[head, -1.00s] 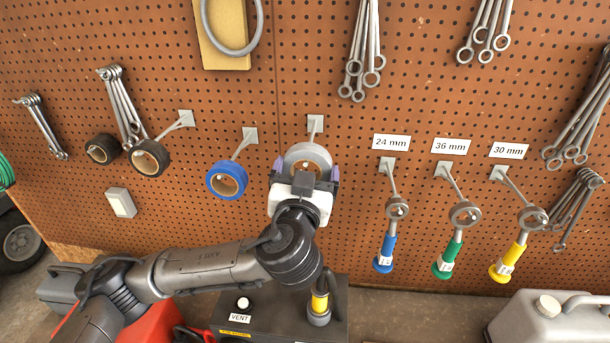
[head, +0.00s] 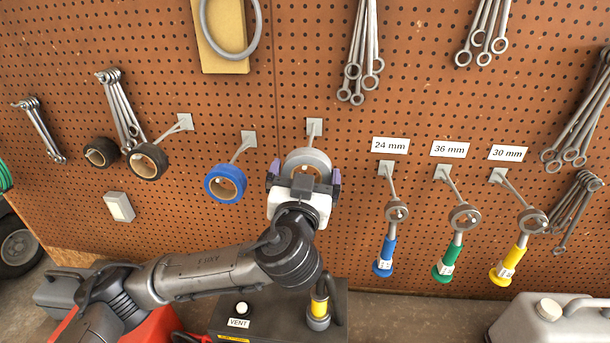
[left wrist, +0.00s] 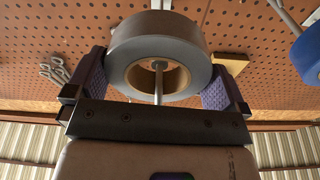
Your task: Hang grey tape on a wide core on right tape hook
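The grey tape on a wide core (head: 308,159) is on the right tape hook, whose plate (head: 314,127) shows above it. In the left wrist view the hook's rod (left wrist: 158,84) passes through the tan core of the grey tape (left wrist: 160,38). My left gripper (head: 304,174) is in front of the tape, one purple finger on each side. Its fingers, also in the left wrist view (left wrist: 156,90), stand open around the tape, with small gaps in the head view. My right gripper is not in view.
A blue tape (head: 225,183) hangs on the hook to the left, and black tapes (head: 148,161) hang farther left. Ratchet tools with blue (head: 384,257), green and yellow handles hang to the right. A black VENT box (head: 270,308) stands below my left wrist.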

